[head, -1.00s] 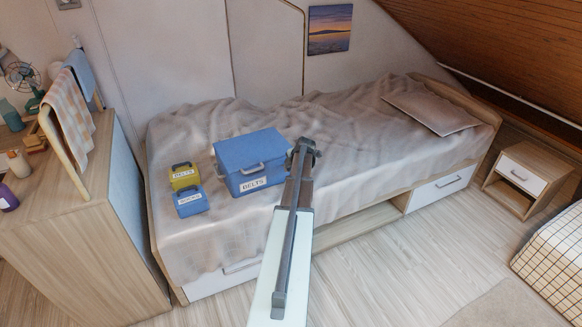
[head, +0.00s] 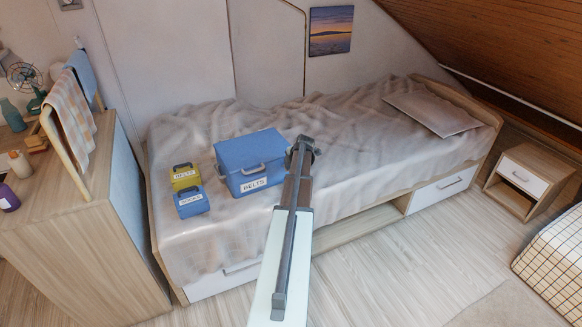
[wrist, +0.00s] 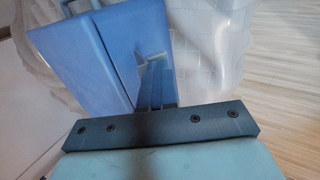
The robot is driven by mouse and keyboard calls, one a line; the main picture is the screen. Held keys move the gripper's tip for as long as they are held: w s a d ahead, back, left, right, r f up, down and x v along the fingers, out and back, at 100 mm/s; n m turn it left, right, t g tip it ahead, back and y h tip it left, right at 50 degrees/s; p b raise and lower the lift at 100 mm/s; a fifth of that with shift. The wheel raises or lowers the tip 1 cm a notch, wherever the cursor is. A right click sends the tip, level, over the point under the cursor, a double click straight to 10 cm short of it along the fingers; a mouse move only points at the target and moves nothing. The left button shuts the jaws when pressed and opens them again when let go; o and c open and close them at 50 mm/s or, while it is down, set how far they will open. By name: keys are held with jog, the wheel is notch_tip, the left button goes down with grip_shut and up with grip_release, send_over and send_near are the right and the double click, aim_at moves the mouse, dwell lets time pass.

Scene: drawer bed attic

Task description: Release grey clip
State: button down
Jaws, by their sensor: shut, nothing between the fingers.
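A large blue box (head: 247,158) with a BELTS label and a grey front handle sits on the bed. My gripper (head: 303,146) is at the right side of this box in the head view. In the wrist view the narrow dark fingers (wrist: 156,84) are together, with nothing between them, close to the side of the blue box (wrist: 85,50). I cannot tell whether they touch it. A small pale grey patch shows by the fingertips, but I cannot make out for sure that it is the grey clip. In the head view my gripper hides part of that side.
A small yellow box (head: 185,177) and a small blue box (head: 191,202) stand left of the large box. The bed (head: 345,130) has a rumpled cover, clear to the right towards the pillow (head: 432,112). A wooden dresser (head: 75,230) stands at the left.

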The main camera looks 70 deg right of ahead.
jog(key=s+a+r, duration=0.7)
jog(key=s, duration=0.1)
jog(key=shift+s+a+r, duration=0.35)
dwell(0.5)
